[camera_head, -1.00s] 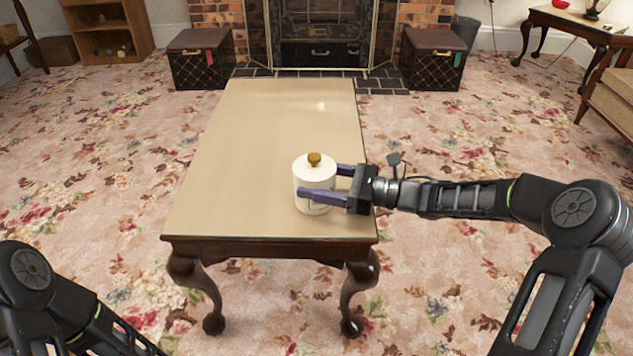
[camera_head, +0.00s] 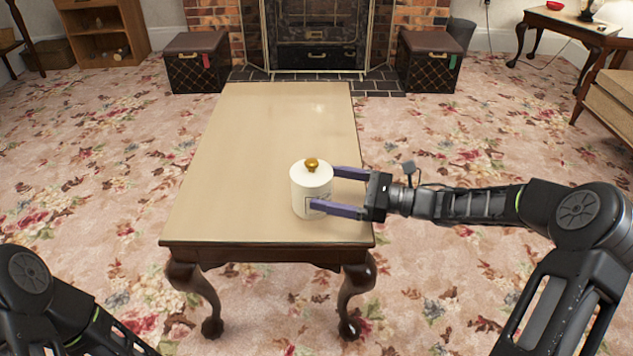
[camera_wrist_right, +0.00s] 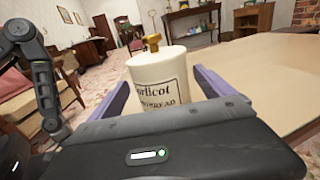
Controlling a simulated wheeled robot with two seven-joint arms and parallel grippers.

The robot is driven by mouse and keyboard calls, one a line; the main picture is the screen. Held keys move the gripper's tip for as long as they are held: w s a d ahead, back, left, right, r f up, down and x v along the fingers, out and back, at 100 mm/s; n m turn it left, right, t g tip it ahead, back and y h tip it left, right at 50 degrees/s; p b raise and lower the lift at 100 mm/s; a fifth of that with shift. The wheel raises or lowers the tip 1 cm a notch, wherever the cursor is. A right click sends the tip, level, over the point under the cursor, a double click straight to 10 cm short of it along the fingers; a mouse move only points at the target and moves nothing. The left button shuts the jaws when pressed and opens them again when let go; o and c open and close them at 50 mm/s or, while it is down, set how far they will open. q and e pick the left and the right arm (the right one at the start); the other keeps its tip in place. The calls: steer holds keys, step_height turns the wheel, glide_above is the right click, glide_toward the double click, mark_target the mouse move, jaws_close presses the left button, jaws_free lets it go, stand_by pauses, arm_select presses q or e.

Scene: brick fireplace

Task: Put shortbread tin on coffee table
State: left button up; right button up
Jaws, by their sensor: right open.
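The shortbread tin (camera_head: 309,189) is a white cylinder with a gold knob on its lid. It stands upright on the coffee table (camera_head: 255,140), near the front right part of the top. In the right wrist view the tin (camera_wrist_right: 160,82) shows dark lettering and sits between the finger ends. My right gripper (camera_head: 322,189) is open, with its purple fingers reaching from the right and their tips at the tin's right side. My left arm shows at the lower left of the head view, but its gripper is out of frame.
The table top left of and behind the tin is clear. Two dark storage boxes (camera_head: 197,63) (camera_head: 429,62) stand by the brick fireplace. A side table (camera_head: 568,22) with a red bowl is at the far right. Patterned carpet surrounds the table.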

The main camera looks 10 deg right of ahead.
steer(key=p+v, duration=0.1)
steer(key=v, duration=0.7)
steer(key=shift+s+d+r+p, duration=0.1)
steer(key=shift+p, duration=0.2)
